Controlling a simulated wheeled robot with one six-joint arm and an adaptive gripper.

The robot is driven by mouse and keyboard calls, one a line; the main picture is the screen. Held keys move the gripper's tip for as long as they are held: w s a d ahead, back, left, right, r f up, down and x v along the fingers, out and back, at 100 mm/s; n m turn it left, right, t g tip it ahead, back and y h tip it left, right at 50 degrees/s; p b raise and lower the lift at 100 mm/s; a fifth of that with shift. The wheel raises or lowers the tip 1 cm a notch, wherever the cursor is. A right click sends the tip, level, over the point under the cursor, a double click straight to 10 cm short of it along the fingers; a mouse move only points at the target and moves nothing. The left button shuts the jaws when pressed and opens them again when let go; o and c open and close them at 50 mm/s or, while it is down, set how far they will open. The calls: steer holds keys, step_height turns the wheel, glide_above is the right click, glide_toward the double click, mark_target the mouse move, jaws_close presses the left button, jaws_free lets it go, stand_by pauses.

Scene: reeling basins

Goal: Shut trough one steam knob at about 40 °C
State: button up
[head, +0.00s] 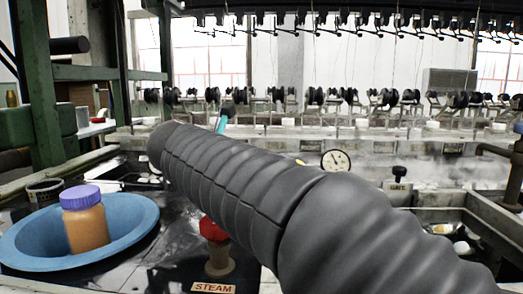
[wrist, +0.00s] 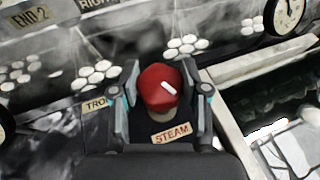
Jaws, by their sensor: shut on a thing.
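A red round steam knob (wrist: 160,90) with a white pointer mark is in the middle of the wrist view. The mark points up and to the right. My gripper (wrist: 160,98) is shut on it, one finger on each side. A STEAM label (wrist: 171,135) lies just below the knob, and a partly covered label starting "TRO" is on its left. In the head view a red knob (head: 213,230) on a brown stem shows under my arm, by a STEAM label (head: 213,288); the arm hides my fingers there. A dial gauge (head: 336,161) stands behind; its reading is too small to tell.
A blue basin (head: 25,243) holding an orange jar with a purple lid (head: 83,219) stands at the left. A black knob (head: 398,173) is at the right. White cocoons (wrist: 96,73) lie in the basin beyond the gripper. Steam drifts at the right.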

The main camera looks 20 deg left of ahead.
steer(key=m+h+p, duration=0.1)
steer(key=p, duration=0.1)
steer(key=m+h+p, duration=0.1)
steer(key=p, duration=0.1)
steer(key=shift+a+r+g+h, duration=0.1)
steer(key=shift+r+g+h, duration=0.2)
steer(key=shift+h, duration=0.1)
steer(key=shift+f+m+g+h+p, duration=0.15)
steer(key=shift+m+g+h+p, duration=0.05)
steer(key=shift+m+h, duration=0.5)
steer(key=shift+f+m+g+h+p, duration=0.15)
steer(key=shift+m+g+h+p, duration=0.05)
steer(key=shift+m+h, duration=0.5)
steer(key=o, duration=1.1)
steer(key=shift+o, duration=0.2)
steer(key=v, duration=1.2)
steer(key=shift+w, duration=0.15)
